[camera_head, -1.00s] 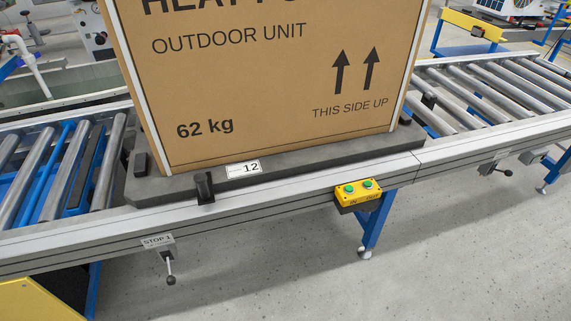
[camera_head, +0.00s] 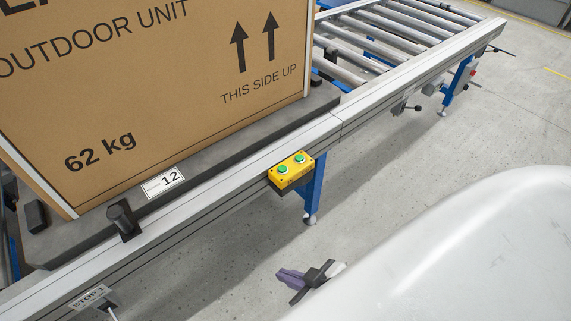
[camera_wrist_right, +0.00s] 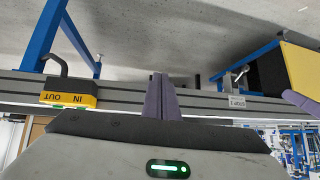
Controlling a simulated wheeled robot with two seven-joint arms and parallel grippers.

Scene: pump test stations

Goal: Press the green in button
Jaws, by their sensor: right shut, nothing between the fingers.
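A yellow button box (camera_head: 291,170) is fixed to the front side of the conveyor rail and carries two green buttons. The left one is the green IN button (camera_head: 283,169); the right one is the OUT button (camera_head: 299,159). The box also shows upside down in the right wrist view (camera_wrist_right: 68,95), with its IN and OUT labels. My right gripper (camera_head: 283,276) has purple fingers, shut and empty, below and in front of the box, apart from it. Its fingers stand together in the wrist view (camera_wrist_right: 160,80). A purple piece (camera_wrist_right: 300,101) at that view's right edge looks like my left gripper, mostly cut off.
A large carton (camera_head: 150,90) marked 62 kg stands on a grey pallet (camera_head: 90,232) on the conveyor. A black post (camera_head: 122,220) sticks up at the rail (camera_head: 210,203). A STOP 1 label (camera_head: 90,297) is at lower left. The floor in front is clear.

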